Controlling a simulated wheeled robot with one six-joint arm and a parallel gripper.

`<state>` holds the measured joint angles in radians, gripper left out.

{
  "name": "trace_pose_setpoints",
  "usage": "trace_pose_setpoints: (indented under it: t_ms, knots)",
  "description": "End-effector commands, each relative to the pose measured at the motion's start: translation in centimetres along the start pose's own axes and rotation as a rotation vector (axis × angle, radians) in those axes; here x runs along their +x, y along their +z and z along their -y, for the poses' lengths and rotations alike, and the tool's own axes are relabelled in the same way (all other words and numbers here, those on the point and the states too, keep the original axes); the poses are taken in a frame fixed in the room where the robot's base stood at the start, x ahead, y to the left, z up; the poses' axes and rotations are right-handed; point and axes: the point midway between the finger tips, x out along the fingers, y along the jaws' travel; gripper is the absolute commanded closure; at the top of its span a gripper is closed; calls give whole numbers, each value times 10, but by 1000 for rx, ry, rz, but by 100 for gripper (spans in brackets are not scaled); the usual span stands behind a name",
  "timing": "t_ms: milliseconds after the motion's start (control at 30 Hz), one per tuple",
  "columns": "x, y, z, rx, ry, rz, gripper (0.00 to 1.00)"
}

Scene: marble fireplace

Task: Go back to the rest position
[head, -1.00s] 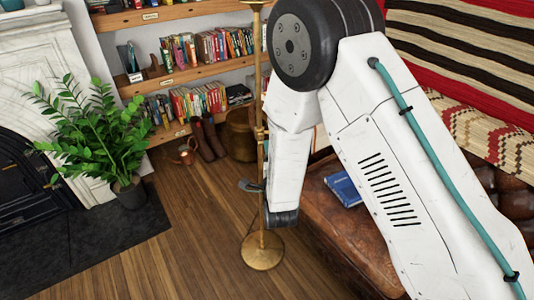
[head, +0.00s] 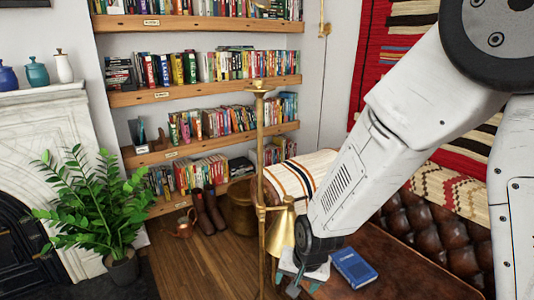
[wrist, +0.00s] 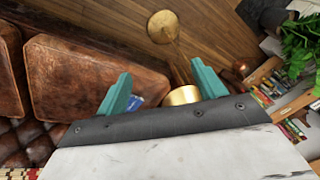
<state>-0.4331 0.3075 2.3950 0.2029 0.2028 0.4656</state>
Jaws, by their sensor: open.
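My gripper shows in the wrist view (wrist: 158,92) as two teal fingers spread wide apart, with nothing held between them. In the head view my white arm reaches down from the upper right, and the gripper end (head: 291,288) is partly cut off above the leather sofa seat. A blue book (head: 354,268) lies on the brown leather seat (head: 400,278), just right of my wrist. In the wrist view a small bit of the blue book (wrist: 138,101) shows beside the left finger.
A brass floor lamp (head: 261,170) stands just left of my arm; its base (wrist: 163,26) shows in the wrist view. A potted plant (head: 95,215), marble fireplace (head: 60,130) and bookshelves (head: 205,90) stand behind. Wooden floor (head: 205,262) is open at left.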

Motion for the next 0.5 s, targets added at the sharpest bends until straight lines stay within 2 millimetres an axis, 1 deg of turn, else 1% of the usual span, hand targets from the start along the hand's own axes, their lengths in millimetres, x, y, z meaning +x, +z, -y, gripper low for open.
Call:
trace_pose_setpoints:
  t_ms: [33, 67, 100, 167, 200, 400, 467, 500]
  knots:
    - [-25, 4, -11, -46, 17, 37, 31]
    - [-39, 8, -19, -77, 30, 65, 31]
    - [-57, 14, -29, -116, 45, 100, 31]
    - [-83, 23, -44, -171, 66, 149, 31]
    - [-101, 30, -55, -203, 78, 178, 31]
    - [-184, 64, -106, -322, 123, 287, 31]
    - [-206, 74, -120, -341, 133, 304, 31]
    - [-220, 82, -130, -350, 138, 311, 31]
